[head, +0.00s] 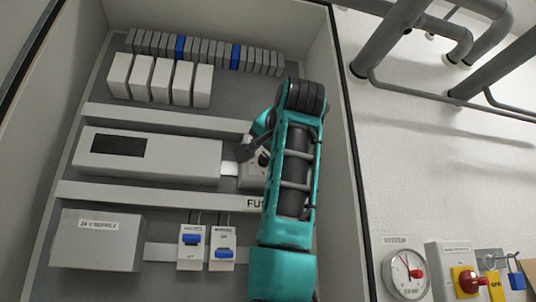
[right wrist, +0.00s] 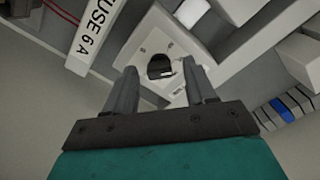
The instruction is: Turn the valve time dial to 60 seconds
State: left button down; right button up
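The valve time dial is a black round knob on a white square module; the dial (head: 263,159) shows partly behind my right arm in the head view. In the right wrist view the dial (right wrist: 160,66) sits in the middle of the module's face (right wrist: 148,42), with a pale mark at its edge. Its scale is too small to read. My right gripper (head: 250,151) is in front of the module. In the right wrist view the right gripper (right wrist: 161,80) is open, with one finger to each side of the dial; I cannot tell whether they touch it. My left gripper is not in view.
The module is in an open cabinet beside a long grey unit with a dark display (head: 118,144). A fuse label (right wrist: 97,35) is near it. Below are a 24 V supply box (head: 97,243) and two breakers with blue levers (head: 192,239). A gauge (head: 405,273) and red switch (head: 471,281) are outside right.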

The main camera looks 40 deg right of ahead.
jog(key=b+v, duration=0.3)
jog(key=v, duration=1)
jog(key=shift+w+d+r, duration=0.1)
jog(key=shift+d, duration=0.05)
